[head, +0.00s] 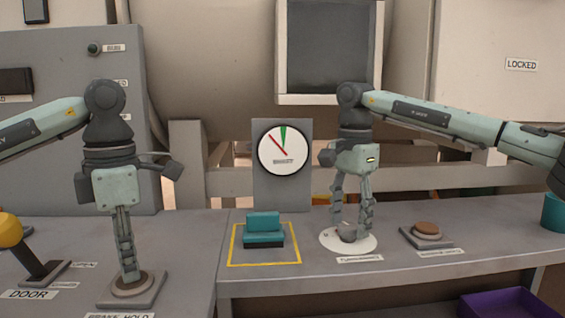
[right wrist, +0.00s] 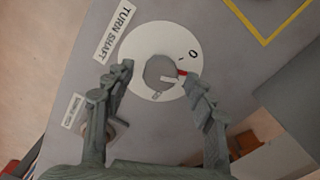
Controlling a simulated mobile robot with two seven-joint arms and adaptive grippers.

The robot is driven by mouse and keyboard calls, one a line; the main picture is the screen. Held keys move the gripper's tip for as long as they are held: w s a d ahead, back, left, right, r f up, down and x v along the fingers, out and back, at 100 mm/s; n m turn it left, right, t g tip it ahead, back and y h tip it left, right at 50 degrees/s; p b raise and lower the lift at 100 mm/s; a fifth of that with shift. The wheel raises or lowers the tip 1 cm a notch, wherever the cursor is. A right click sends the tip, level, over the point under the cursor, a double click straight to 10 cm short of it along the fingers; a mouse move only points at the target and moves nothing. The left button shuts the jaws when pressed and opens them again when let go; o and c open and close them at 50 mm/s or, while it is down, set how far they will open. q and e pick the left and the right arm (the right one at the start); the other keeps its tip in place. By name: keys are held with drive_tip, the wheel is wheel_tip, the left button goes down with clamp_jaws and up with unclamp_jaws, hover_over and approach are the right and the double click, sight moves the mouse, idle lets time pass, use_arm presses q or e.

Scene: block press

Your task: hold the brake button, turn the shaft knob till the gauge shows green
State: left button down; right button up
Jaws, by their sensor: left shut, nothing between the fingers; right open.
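The brake button (head: 148,278), on a square base labelled BRAKE HOLD, is at the front left. My left gripper (head: 131,278) is shut and points straight down, its tips at the button top; pressing depth cannot be told. The grey shaft knob (head: 347,237) stands on a white dial (head: 328,243). My right gripper (head: 350,230) is open above the dial. In the right wrist view its fingers (right wrist: 160,74) are on either side of the knob (right wrist: 158,70), near the dial's TURN SHAFT label. The gauge (head: 283,148) has its red needle pointing up-left, left of the green sector.
A teal and dark block (head: 263,228) sits inside a yellow square outline (head: 235,261). A brown round button (head: 427,228) is right of the dial. A yellow-knobbed DOOR lever (head: 10,230) stands far left. A purple bin (head: 510,302) is below the counter at right.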

use_arm(q)
drive_tip(key=shift+f, duration=0.1)
use_arm(e)
drive_tip(key=n, duration=0.7)
drive_tip(key=c, duration=1.1)
drive_tip(key=m, duration=0.6)
drive_tip(key=shift+m, duration=0.4)
drive_tip(key=o, duration=1.1)
